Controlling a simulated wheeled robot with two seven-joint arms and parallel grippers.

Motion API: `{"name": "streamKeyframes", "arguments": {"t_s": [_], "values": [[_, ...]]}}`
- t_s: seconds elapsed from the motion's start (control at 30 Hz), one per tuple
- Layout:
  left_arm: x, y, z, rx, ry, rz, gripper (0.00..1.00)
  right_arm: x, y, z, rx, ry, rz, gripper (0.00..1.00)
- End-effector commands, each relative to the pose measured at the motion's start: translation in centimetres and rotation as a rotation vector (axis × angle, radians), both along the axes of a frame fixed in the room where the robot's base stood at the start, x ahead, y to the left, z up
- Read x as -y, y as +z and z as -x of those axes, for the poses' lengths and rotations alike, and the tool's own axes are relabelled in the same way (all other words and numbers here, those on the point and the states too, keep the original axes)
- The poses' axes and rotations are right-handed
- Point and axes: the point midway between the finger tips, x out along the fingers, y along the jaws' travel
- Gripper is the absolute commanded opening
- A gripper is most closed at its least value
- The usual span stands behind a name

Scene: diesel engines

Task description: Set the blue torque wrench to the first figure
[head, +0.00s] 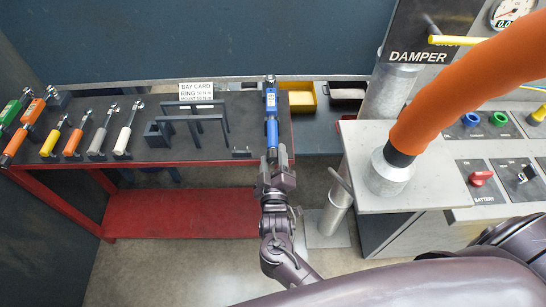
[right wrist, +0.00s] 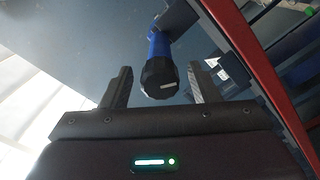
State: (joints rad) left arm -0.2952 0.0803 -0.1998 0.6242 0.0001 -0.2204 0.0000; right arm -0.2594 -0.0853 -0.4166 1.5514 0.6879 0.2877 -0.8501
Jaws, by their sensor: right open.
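The blue torque wrench (head: 271,128) lies at the right end of the dark tool bench, its head pointing away and its handle toward me. My right gripper (head: 275,160) is open at the handle's near end. In the right wrist view the wrench's black end knob (right wrist: 160,76) shows between the two spread fingers of my right gripper (right wrist: 162,82), with gaps on both sides. A bay card (head: 197,91) with figures stands at the back of the bench; its small print is too fine to read surely. My left gripper is not in view.
Green, orange, yellow, grey and white-handled tools lie at the bench's left (head: 112,135). Dark bracket stands (head: 190,130) stand mid-bench. Yellow (head: 298,98) and dark bins are behind. A thick orange hose (head: 455,95) and a control console (head: 450,180) fill the right.

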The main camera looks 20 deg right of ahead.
Motion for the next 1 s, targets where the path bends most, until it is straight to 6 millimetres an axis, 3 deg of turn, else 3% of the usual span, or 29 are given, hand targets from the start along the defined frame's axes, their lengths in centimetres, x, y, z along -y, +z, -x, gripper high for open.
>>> {"name": "streamKeyframes", "arguments": {"t_s": [0.17,0.5,1.0], "values": [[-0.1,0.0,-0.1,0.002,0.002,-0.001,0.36,0.0,0.0,0.0,0.0,0.0,-0.001,0.55],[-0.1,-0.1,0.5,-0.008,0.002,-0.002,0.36,0.0,0.0,0.0,-0.001,0.001,0.0,0.12],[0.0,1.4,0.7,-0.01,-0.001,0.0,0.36,-0.1,0.3,0.0,-0.038,0.002,0.129,0.11]]}}
